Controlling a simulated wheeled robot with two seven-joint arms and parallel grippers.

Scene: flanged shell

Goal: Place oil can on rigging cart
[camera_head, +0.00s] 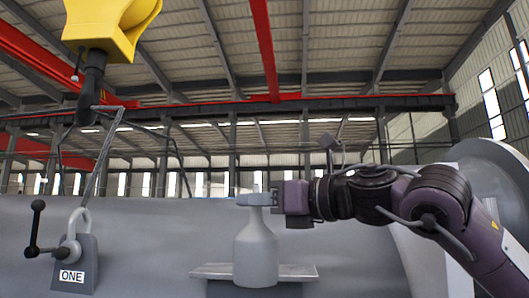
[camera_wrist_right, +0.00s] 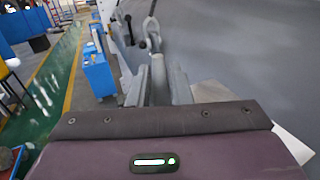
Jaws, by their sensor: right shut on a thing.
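The oil can (camera_head: 256,250), a grey bottle-shaped body with a narrow neck, is upright near the bottom centre of the head view. My right gripper (camera_head: 262,198) comes in from the right and is shut on its top. In the right wrist view the fingers (camera_wrist_right: 158,88) are close together around a grey part, and the can's body is mostly hidden. A flat grey top (camera_head: 300,271), which looks like the rigging cart, shows behind and on both sides of the can's lower part. I cannot tell whether the can touches it. My left gripper is not in view.
A large grey shell (camera_head: 150,235) spans the background. A padlock marked ONE (camera_head: 75,260) with a black handle (camera_head: 36,230) is at left. A yellow crane block (camera_head: 110,28) hangs at upper left. Blue cabinets (camera_wrist_right: 97,72) stand in the right wrist view.

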